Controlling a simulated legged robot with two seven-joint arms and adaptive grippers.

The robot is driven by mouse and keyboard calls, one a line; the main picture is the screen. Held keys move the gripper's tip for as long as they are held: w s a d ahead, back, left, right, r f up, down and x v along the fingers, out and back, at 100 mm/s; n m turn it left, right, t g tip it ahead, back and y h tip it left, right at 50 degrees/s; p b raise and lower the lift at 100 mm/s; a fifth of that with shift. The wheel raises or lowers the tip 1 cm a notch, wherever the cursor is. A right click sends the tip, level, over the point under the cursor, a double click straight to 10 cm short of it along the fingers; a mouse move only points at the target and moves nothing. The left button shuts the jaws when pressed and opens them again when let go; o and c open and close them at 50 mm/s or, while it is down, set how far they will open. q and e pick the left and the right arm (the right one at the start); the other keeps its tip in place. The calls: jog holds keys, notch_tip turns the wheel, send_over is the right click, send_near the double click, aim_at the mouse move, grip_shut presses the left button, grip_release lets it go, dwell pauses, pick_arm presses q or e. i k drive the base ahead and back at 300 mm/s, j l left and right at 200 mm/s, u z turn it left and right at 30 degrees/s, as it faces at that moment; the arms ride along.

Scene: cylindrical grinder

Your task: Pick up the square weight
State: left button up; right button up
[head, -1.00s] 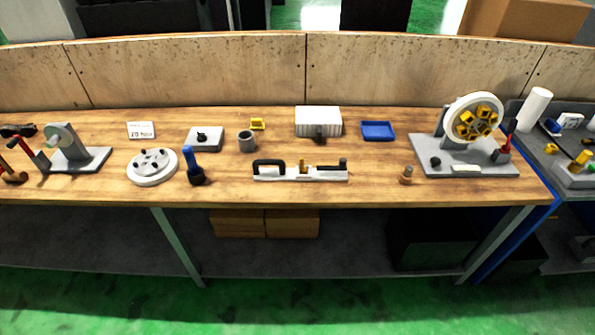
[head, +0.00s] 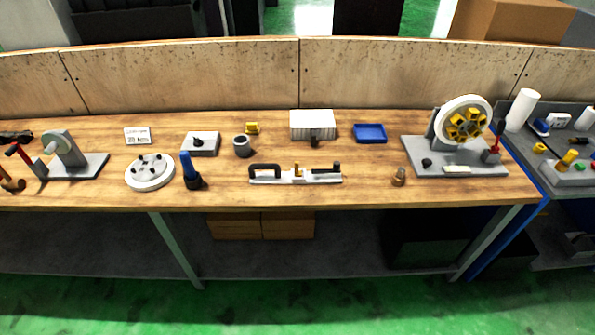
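A flat grey square block (head: 201,143) with a small black knob on top lies on the wooden workbench (head: 300,200), left of centre. It looks like the square weight. It lies flat and nothing covers it. A grey cup-like cylinder (head: 242,147) stands close to its right, apart from it. Neither of my grippers shows in the head view.
A round flanged disc (head: 150,172) and a blue-handled tool (head: 190,171) stand in front of the block. A white card (head: 137,136) is at its left, a small yellow part (head: 252,128) behind right. A long handled bar (head: 295,175) lies at the bench's front middle.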

aim_at(298, 173)
jog(key=i+l, duration=0.35)
jog(key=l, duration=0.2)
jog(key=i+l+u, duration=0.2)
jog(key=u, duration=0.15)
jog(key=i+l+u, duration=0.1)
jog(key=l+u, duration=0.25)
jog(key=i+l+u, duration=0.1)
jog(key=l+u, duration=0.25)
jog(key=l, duration=0.15)
